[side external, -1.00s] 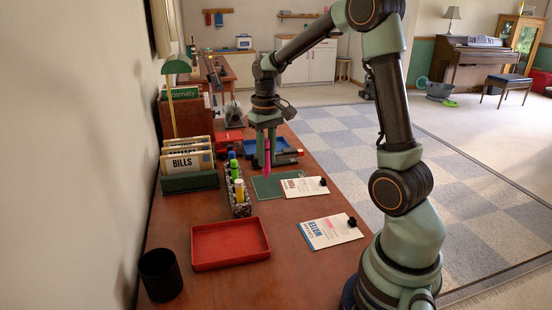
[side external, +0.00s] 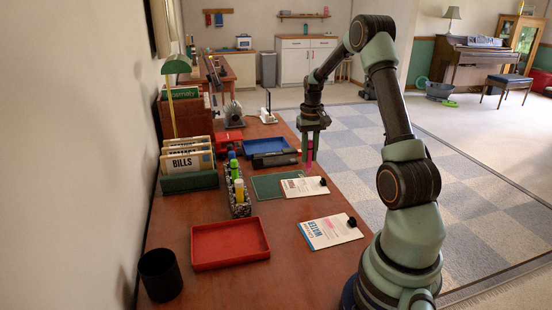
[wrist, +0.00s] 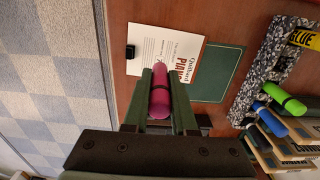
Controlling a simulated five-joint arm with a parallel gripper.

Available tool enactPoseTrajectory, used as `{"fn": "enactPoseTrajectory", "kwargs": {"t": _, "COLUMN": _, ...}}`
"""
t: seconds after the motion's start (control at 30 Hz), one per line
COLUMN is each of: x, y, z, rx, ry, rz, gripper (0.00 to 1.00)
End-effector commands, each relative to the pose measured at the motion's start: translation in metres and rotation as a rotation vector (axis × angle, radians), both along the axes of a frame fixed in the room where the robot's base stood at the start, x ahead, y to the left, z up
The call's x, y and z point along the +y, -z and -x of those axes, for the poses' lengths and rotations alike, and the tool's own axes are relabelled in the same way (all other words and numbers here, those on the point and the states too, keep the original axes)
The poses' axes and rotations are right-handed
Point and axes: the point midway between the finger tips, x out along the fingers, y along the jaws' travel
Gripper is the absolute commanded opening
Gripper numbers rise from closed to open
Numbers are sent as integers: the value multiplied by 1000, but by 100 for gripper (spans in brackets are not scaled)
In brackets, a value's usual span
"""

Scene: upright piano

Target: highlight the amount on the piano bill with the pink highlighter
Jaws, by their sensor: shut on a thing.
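The piano bill (side external: 304,187) is a white sheet lying flat on the desk, with a black clip at its right end. In the wrist view the piano bill (wrist: 167,52) shows a large red "PIANO" heading. My gripper (side external: 311,148) is shut on the pink highlighter (side external: 309,156) and holds it upright, tip down, at the far edge of the bill. In the wrist view my gripper (wrist: 161,82) has the pink highlighter (wrist: 159,100) between its fingers, its tip over the bill. I cannot tell whether the tip touches the paper. The amount is not readable.
A green mat (side external: 268,188) lies beside the bill. A speckled holder (side external: 239,207) with several markers stands to its left. A water bill (side external: 320,238) with a pink mark lies nearer the camera. A red tray (side external: 230,260) and a bills sorter (side external: 188,181) stand left.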

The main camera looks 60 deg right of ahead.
Motion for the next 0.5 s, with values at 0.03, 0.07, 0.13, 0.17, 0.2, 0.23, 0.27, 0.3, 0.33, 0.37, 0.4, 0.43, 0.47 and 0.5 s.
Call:
{"fn": "enactPoseTrajectory", "kwargs": {"t": 0.03, "x": 1, "y": 6, "z": 0, "rx": 2, "ry": 0, "rz": -2, "gripper": 0}}
{"fn": "enactPoseTrajectory", "kwargs": {"t": 0.07, "x": 1, "y": 9, "z": 0, "rx": 3, "ry": 0, "rz": -3, "gripper": 0}}
{"fn": "enactPoseTrajectory", "kwargs": {"t": 0.13, "x": 0, "y": 15, "z": 0, "rx": 1, "ry": -1, "rz": -1, "gripper": 0}}
{"fn": "enactPoseTrajectory", "kwargs": {"t": 0.17, "x": 0, "y": 17, "z": 0, "rx": 1, "ry": -1, "rz": -1, "gripper": 0}}
{"fn": "enactPoseTrajectory", "kwargs": {"t": 0.2, "x": 1, "y": 21, "z": 0, "rx": 2, "ry": -1, "rz": -2, "gripper": 0}}
{"fn": "enactPoseTrajectory", "kwargs": {"t": 0.23, "x": 1, "y": 24, "z": 0, "rx": 2, "ry": -1, "rz": -2, "gripper": 0}}
{"fn": "enactPoseTrajectory", "kwargs": {"t": 0.27, "x": 1, "y": 26, "z": 0, "rx": 1, "ry": -1, "rz": -1, "gripper": 0}}
{"fn": "enactPoseTrajectory", "kwargs": {"t": 0.3, "x": 1, "y": 30, "z": 0, "rx": 1, "ry": -1, "rz": -1, "gripper": 0}}
{"fn": "enactPoseTrajectory", "kwargs": {"t": 0.33, "x": 1, "y": 33, "z": 0, "rx": 2, "ry": -1, "rz": -2, "gripper": 0}}
{"fn": "enactPoseTrajectory", "kwargs": {"t": 0.37, "x": 1, "y": 35, "z": 0, "rx": 2, "ry": -1, "rz": -2, "gripper": 0}}
{"fn": "enactPoseTrajectory", "kwargs": {"t": 0.4, "x": 1, "y": 39, "z": 0, "rx": 1, "ry": -1, "rz": -1, "gripper": 0}}
{"fn": "enactPoseTrajectory", "kwargs": {"t": 0.43, "x": 1, "y": 42, "z": 0, "rx": 1, "ry": -1, "rz": -1, "gripper": 0}}
{"fn": "enactPoseTrajectory", "kwargs": {"t": 0.47, "x": 1, "y": 44, "z": 0, "rx": 1, "ry": -1, "rz": -1, "gripper": 0}}
{"fn": "enactPoseTrajectory", "kwargs": {"t": 0.5, "x": 1, "y": 49, "z": 0, "rx": 2, "ry": -1, "rz": -2, "gripper": 0}}
